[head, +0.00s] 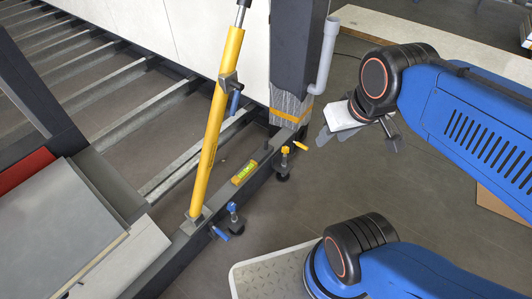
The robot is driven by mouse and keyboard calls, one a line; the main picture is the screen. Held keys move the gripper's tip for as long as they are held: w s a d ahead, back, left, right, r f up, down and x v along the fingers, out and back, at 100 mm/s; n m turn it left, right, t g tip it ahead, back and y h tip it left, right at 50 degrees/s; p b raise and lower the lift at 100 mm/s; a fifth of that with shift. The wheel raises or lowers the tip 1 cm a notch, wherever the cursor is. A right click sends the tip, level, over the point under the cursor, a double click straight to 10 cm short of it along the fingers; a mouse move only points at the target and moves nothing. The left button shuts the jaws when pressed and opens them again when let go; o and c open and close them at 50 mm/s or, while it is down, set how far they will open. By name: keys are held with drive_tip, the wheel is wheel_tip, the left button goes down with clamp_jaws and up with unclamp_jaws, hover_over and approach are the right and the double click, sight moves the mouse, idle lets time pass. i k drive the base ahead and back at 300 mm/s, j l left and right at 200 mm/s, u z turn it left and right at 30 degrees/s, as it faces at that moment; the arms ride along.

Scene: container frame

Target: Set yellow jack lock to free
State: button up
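A small jack with a yellow knob (285,150) stands at the outer side of the dark frame beam, near the foot of the dark post. A yellow lever (300,146), apparently its lock, points up and left to down and right beside the knob. Its exact setting is too small to tell. My gripper (352,138) hangs in the air to the right of the jack, apart from it, with its white body and grey fingers partly seen. Nothing is visibly held, but the finger gap is unclear.
A second jack with a blue knob (232,207) and blue lever (220,233) stands nearer on the beam. A yellow cylinder (215,125) leans up from the beam. A spirit level (244,172) lies on it. A grey pipe (325,60) runs down the post. Open floor lies right of the beam.

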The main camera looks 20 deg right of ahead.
sight(291, 141)
drive_tip(key=i+l, duration=0.25)
drive_tip(key=i+l+u, duration=0.1)
drive_tip(key=i+l, duration=0.2)
drive_tip(key=l, duration=0.2)
drive_tip(key=i+l, duration=0.25)
drive_tip(key=i+l+u, duration=0.1)
drive_tip(key=i+l, duration=0.15)
drive_tip(key=l, duration=0.25)
